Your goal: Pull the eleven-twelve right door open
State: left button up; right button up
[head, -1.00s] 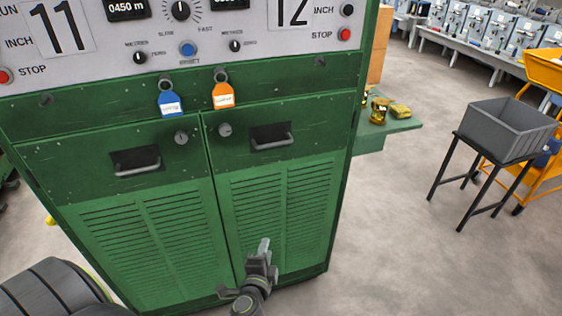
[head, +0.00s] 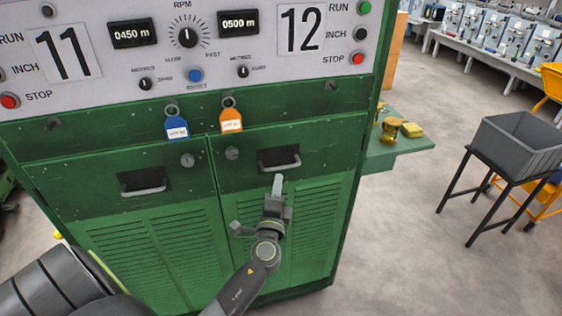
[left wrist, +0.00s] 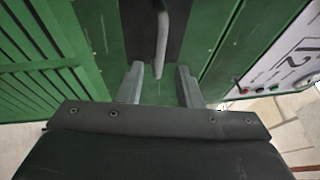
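The eleven-twelve right door (head: 325,205) is a green louvred panel under the number 12, flush with the cabinet front and shut. Its metal bar handle (head: 280,166) sits in a dark recess near the top. My left gripper (head: 278,182) is just below the handle in the head view. In the left wrist view its two fingers (left wrist: 160,76) are spread apart, with the handle (left wrist: 162,42) ahead of the gap between them. The fingers do not close on it; whether they touch it I cannot tell. My right gripper is not in view.
The left door (head: 150,235) beside it is shut, with its own handle (head: 143,190). Blue (head: 176,127) and orange (head: 231,120) tags hang above the doors. A green side shelf (head: 400,148) juts out on the right. A grey bin (head: 515,145) on a black stand is further right, with clear floor between.

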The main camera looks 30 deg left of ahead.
aim_at(281, 168)
pick_arm(q)
jog(key=p+x, duration=0.1)
jog(key=x, duration=0.6)
jog(key=shift+w+a+p, duration=0.1)
jog(key=shift+w+p, duration=0.1)
jog(key=shift+p, duration=0.15)
jog(key=c, duration=0.6)
grip_shut()
